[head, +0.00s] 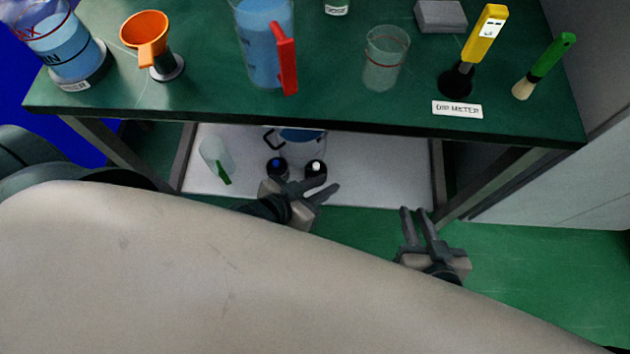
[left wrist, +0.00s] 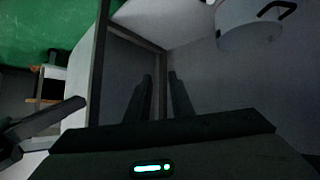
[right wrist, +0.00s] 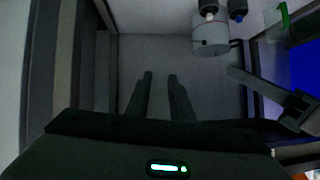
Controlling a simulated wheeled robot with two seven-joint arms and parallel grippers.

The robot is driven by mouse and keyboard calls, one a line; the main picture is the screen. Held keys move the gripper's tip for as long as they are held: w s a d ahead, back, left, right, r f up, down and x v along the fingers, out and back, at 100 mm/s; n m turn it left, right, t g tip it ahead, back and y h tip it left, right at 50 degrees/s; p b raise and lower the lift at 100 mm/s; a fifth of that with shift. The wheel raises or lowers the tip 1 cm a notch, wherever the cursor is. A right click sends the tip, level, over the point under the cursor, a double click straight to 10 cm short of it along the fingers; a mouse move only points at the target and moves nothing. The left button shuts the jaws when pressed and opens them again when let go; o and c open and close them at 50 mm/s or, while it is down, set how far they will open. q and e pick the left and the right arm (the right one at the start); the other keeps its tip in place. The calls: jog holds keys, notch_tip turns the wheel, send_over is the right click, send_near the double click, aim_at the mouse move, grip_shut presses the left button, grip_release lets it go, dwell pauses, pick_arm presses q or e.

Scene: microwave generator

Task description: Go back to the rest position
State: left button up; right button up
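My left gripper (head: 330,184) is in front of the lower shelf, below the tabletop edge in the head view. Its two fingers are apart, with nothing between them in the left wrist view (left wrist: 160,77). My right gripper (head: 413,211) is further right, in front of the shelf's right end. Its fingers point up in the head view and are apart, with an empty gap in the right wrist view (right wrist: 160,77). A pale link of my own arm covers the lower part of the head view.
The green table (head: 330,113) carries a blue-filled jug (head: 262,50), an orange funnel (head: 147,32), a clear beaker (head: 384,65) and a yellow meter (head: 484,32). The white lower shelf (head: 385,180) holds a white container (right wrist: 211,40) with two dark-based knobs and a clear beaker (head: 212,152).

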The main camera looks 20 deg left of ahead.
pick_arm(q)
jog(key=r, duration=0.1)
jog(key=s+a+r+t, duration=0.1)
jog(key=r, duration=0.1)
jog(key=shift+s+a+n, duration=0.2)
jog(key=shift+n, duration=0.2)
pick_arm(e)
jog(key=shift+f, duration=0.1)
